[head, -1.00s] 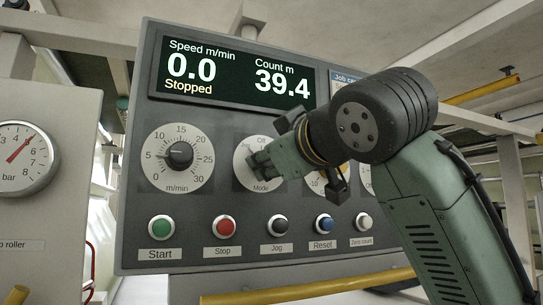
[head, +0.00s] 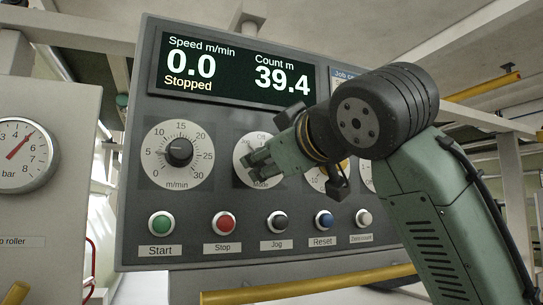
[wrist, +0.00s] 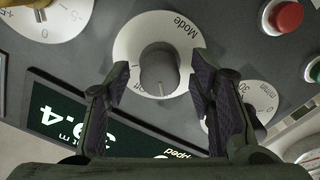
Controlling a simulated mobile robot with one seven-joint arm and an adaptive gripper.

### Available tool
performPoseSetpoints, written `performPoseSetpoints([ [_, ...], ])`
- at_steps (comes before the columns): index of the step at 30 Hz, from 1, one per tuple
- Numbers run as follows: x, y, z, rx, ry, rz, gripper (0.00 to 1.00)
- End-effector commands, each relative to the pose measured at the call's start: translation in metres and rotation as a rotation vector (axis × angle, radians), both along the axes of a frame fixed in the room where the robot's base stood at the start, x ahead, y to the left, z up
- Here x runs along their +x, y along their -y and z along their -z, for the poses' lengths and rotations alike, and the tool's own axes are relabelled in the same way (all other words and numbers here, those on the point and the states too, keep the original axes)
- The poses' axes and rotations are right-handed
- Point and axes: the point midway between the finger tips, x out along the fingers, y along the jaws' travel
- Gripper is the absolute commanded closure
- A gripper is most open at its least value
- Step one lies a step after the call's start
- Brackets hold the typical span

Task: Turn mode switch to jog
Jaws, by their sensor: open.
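The mode dial is a round white plate (head: 243,145) on the grey panel, labelled "Mode" and "Off"; in the head view my gripper hides most of it. In the wrist view the grey mode switch knob (wrist: 158,70) sits at the centre of its white plate (wrist: 127,42). A light mark on the knob lies close to the "Off" label; the jog label cannot be read. My gripper (wrist: 160,80) is open, with one finger on each side of the knob and a gap showing around it. In the head view my gripper (head: 255,164) is in front of the dial.
The speed knob (head: 179,152) is left of the mode dial. The start (head: 161,224), stop (head: 225,223), jog (head: 277,222) and reset (head: 324,220) buttons are below. The display (head: 225,75) reads 0.0, 39.4 and Stopped. A yellow rail (head: 310,288) runs beneath the panel.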

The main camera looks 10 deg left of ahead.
Motion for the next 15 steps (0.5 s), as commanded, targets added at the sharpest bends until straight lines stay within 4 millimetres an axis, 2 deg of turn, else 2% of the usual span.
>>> performPoseSetpoints([
  [5,-0.017,0.011,-0.001,0.001,0.003,0.001,0.51],
  [15,-0.077,0.049,-0.001,0.001,0.002,0.002,0.51],
])
